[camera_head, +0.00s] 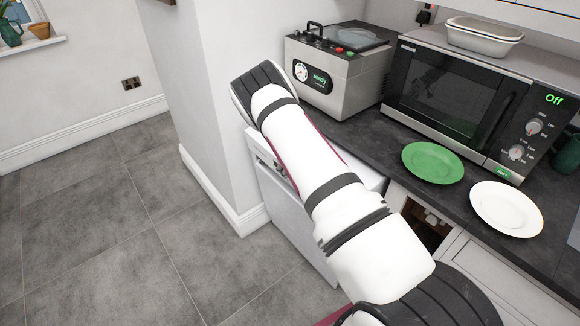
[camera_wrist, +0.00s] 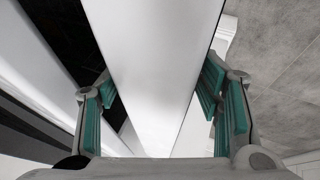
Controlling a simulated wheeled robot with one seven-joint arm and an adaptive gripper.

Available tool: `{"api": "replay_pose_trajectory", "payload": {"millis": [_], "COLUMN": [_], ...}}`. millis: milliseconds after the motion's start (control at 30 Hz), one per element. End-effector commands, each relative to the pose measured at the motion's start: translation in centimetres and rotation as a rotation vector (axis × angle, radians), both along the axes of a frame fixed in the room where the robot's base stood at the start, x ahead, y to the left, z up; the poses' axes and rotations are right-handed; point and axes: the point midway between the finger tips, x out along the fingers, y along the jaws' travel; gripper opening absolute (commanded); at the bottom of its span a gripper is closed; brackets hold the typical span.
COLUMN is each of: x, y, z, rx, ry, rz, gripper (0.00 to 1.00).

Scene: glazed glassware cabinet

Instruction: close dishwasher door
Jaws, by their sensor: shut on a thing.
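The white dishwasher door (camera_head: 297,228) shows in the head view below the counter, beside the wall end. My arm hides much of it, so its exact angle is hard to tell. In the wrist view the door (camera_wrist: 155,60) is a pale panel running between the fingers of my gripper (camera_wrist: 160,100). The green-padded fingers stand on either side of the panel and hold it. A dark gap shows left of the panel, and grey floor shows to its right. My gripper is hidden behind my arm in the head view.
The dark counter (camera_head: 378,140) carries a grey appliance (camera_head: 335,75), a microwave (camera_head: 450,95), a green plate (camera_head: 433,162) and a white plate (camera_head: 506,208). A white wall end (camera_head: 215,120) stands left of the dishwasher. The tiled floor (camera_head: 100,230) on the left is clear.

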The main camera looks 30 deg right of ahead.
Motion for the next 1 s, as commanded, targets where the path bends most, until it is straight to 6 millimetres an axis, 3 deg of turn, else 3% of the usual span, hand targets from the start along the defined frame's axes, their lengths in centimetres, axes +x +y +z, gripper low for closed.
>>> {"api": "replay_pose_trajectory", "payload": {"millis": [100, 133, 167, 633, 1000], "x": [-0.6, -0.6, -0.6, -0.6, -3.8], "y": [-0.3, -0.3, -0.3, 0.2, 2.0], "z": [-0.7, -0.7, -0.7, 0.7, 6.8], "rx": [-0.008, -0.009, -0.009, -0.003, -0.003], "ry": [0.017, 0.017, 0.017, 0.007, 0.006], "rz": [0.001, 0.001, 0.001, 0.001, -0.001], "gripper": [0.09, 0.62, 0.68, 0.70, 0.70]}}
